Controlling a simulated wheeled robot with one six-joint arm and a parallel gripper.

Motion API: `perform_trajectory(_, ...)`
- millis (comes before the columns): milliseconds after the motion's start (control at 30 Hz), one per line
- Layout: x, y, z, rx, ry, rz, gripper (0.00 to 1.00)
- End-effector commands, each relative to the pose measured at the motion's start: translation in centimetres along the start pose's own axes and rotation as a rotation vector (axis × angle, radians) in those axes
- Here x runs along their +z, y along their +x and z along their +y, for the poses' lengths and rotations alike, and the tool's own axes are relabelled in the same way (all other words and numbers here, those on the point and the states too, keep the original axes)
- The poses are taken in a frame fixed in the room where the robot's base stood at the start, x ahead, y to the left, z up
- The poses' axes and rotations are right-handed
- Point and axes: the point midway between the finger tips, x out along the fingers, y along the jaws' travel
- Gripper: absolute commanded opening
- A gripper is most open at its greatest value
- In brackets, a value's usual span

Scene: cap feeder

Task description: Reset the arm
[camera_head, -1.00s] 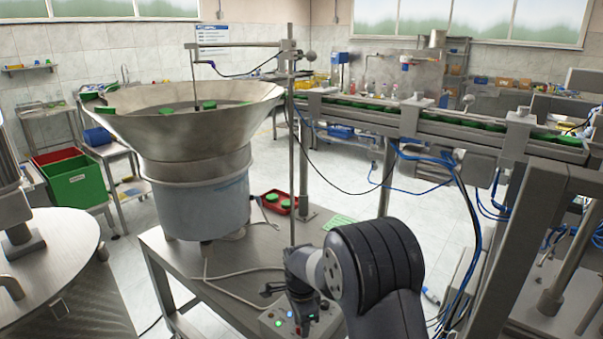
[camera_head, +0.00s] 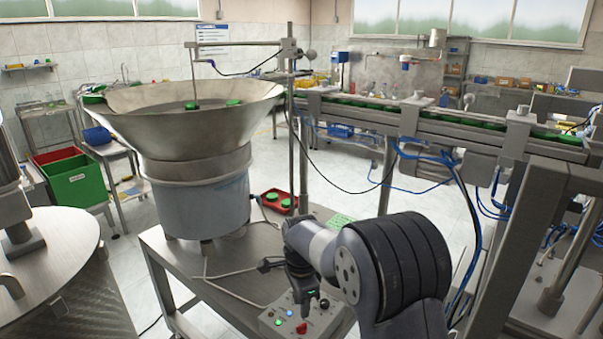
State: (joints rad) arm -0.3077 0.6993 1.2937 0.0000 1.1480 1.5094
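My arm reaches in from the lower right. My gripper (camera_head: 309,298) is small and dark, and points down at a grey control box on the table. Its fingers are too dark and too small to tell whether they are open or shut. The control box (camera_head: 325,322) shows a blue light, a green light and a red button (camera_head: 301,328) on its top. The gripper overlaps the back of the box in the picture, and I cannot tell whether they touch.
The steel feeder bowl (camera_head: 195,130) with green caps stands on the metal table (camera_head: 222,277), left of my arm. A red tray (camera_head: 270,203) with green caps lies behind my wrist. A thin upright pole (camera_head: 291,140) and the conveyor (camera_head: 440,125) stand close by.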

Motion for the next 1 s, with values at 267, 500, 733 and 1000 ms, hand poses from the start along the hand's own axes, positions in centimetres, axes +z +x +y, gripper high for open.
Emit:
perform_trajectory(267, 0.0, -1.7, 0.1, 0.007, 0.0, 0.0, 0.31)
perform_trajectory(500, 0.0, 3.1, 0.1, 0.005, 0.0, 0.0, 0.31)
perform_trajectory(733, 0.0, 7.3, 0.1, 0.003, -0.012, 0.0, 0.31)
perform_trajectory(1000, 0.0, 7.0, 0.0, 0.0, -0.244, 0.0, 0.31)
